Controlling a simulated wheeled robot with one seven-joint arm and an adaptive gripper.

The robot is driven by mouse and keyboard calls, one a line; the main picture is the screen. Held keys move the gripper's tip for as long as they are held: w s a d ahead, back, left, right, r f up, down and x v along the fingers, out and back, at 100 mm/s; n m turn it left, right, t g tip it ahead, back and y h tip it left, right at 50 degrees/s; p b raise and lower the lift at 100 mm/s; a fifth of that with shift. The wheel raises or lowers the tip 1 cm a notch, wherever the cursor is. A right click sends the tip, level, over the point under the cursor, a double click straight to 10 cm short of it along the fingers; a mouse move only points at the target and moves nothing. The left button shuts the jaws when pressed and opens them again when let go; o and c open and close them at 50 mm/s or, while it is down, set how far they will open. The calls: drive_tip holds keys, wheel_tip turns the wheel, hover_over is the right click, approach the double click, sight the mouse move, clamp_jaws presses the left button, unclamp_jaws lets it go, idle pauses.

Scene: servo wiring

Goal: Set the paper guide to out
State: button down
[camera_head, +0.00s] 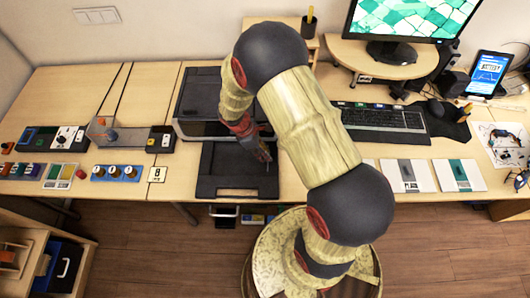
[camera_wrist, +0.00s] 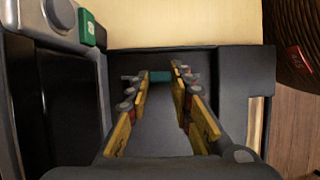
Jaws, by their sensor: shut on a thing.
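The printer (camera_head: 200,105) stands on the desk, dark grey, with its flat dark tray (camera_head: 215,185) pulled out toward the front edge. The tray also fills the middle of the wrist view (camera_wrist: 230,85). My gripper (camera_head: 266,158) reaches down over the right part of the tray. The guide is hidden in the head view.
The printer's body, with a green button (camera_wrist: 87,27), stands close at the left in the wrist view. A keyboard (camera_head: 383,118) lies right of the arm. The floor begins just past the desk edge.

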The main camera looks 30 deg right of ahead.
sight(277, 158)
drive_tip(key=shift+s+d+p, duration=0.25)
drive_tip(key=shift+s+d, duration=0.15)
drive_tip(key=shift+d, duration=0.25)
drive_tip(key=shift+s+d+p, duration=0.2)
drive_tip(key=shift+s+d, duration=0.2)
drive_tip(key=shift+d, duration=0.25)
drive_tip(key=shift+a, duration=0.1)
drive_tip(key=c, duration=1.6)
unclamp_jaws()
drive_tip(key=shift+o, duration=0.2)
drive_tip(key=v, duration=1.2)
drive_tip(key=shift+f, duration=0.1)
